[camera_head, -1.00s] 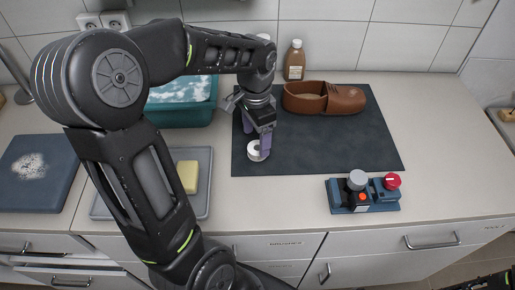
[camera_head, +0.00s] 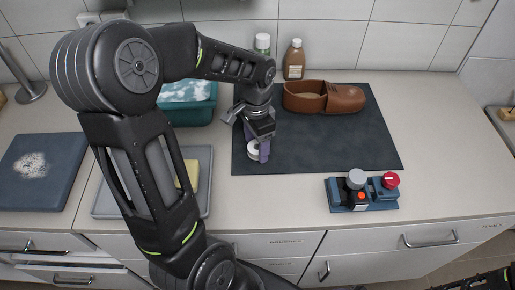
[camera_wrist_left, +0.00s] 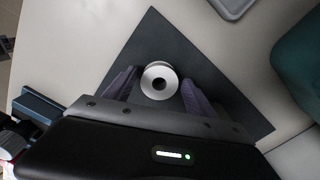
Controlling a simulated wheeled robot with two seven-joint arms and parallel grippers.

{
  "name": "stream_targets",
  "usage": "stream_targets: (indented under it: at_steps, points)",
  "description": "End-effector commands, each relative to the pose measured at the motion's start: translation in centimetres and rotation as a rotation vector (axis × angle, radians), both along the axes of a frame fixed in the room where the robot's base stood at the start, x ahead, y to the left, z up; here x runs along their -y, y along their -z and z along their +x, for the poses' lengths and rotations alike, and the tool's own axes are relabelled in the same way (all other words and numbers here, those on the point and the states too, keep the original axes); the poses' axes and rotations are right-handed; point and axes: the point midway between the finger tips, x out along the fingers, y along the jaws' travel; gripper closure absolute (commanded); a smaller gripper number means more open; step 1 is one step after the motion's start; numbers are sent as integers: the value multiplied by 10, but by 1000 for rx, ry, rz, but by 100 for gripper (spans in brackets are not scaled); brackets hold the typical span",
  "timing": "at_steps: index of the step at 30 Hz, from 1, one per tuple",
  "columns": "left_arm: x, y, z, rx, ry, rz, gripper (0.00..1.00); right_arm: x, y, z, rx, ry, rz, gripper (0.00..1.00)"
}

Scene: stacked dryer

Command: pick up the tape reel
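The tape reel is a small white ring with a dark centre. In the head view the tape reel (camera_head: 253,153) lies on the dark mat (camera_head: 330,145), near its left front part, partly covered by my left gripper (camera_head: 258,152). In the left wrist view the reel (camera_wrist_left: 147,82) appears between the two purple fingers of my left gripper (camera_wrist_left: 159,88). The fingers are apart with narrow gaps on both sides of the reel. I cannot tell how far their tips reach down beside it. My right gripper cannot be made out; only dark parts show at the lower right corner.
A brown shoe (camera_head: 345,98) and a bottle (camera_head: 294,60) are behind. A teal basin (camera_head: 190,112) and a grey tray (camera_head: 205,165) with a yellow block (camera_head: 193,172) stand left. A blue device with knobs (camera_head: 378,203) sits at the front right. The mat's middle is clear.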

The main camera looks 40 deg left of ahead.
Motion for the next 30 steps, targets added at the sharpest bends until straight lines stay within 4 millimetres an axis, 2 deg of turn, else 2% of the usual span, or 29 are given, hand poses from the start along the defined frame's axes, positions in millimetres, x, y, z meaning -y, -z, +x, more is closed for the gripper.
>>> stream_targets:
  at_steps: [2,20,30]
  points:
    - [0,0,0,0,0,0,43,0,0,0,0,0,0,41]
    - [0,0,0,0,0,0,92,0,0,0,0,0,0,41]
    - [0,-6,1,3,0,1,92,0,1,0,0,0,0,41]
